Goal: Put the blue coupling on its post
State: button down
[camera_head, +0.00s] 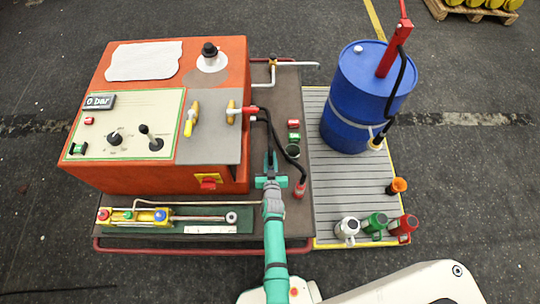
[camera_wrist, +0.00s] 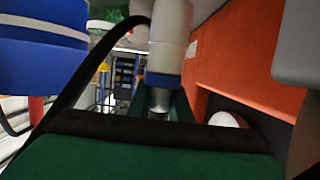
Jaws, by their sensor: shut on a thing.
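My gripper (camera_head: 271,163) is over the dark deck beside the orange machine's right side. In the wrist view my gripper (camera_wrist: 160,108) is shut on the metal lower end of a pale cylinder with a blue ring (camera_wrist: 163,80), which looks like the blue coupling. The coupling stands roughly upright in that view. In the head view my gripper and wrist hide it. I cannot make out its post in either view.
The orange machine (camera_head: 215,70) stands close on the left. A black hose (camera_head: 277,140) runs close beside my gripper to a red fitting (camera_head: 300,190). A blue drum (camera_head: 352,110) and several jugs stand on the grating (camera_head: 340,190) at right.

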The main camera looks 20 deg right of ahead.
jog(key=shift+w+f, duration=0.15)
jog(key=shift+f, duration=0.55)
jog(key=shift+f, duration=0.6)
dwell(1.4)
jog(key=c, duration=1.9)
grip_release()
jog(key=shift+s, duration=0.2)
jog(key=shift+s+a+r, duration=0.1)
jog(key=shift+s+r, duration=0.05)
jog(key=shift+s, duration=0.55)
jog(key=v, duration=0.9)
jog(key=shift+s+a+r, duration=0.15)
jog(key=shift+s+a, duration=0.05)
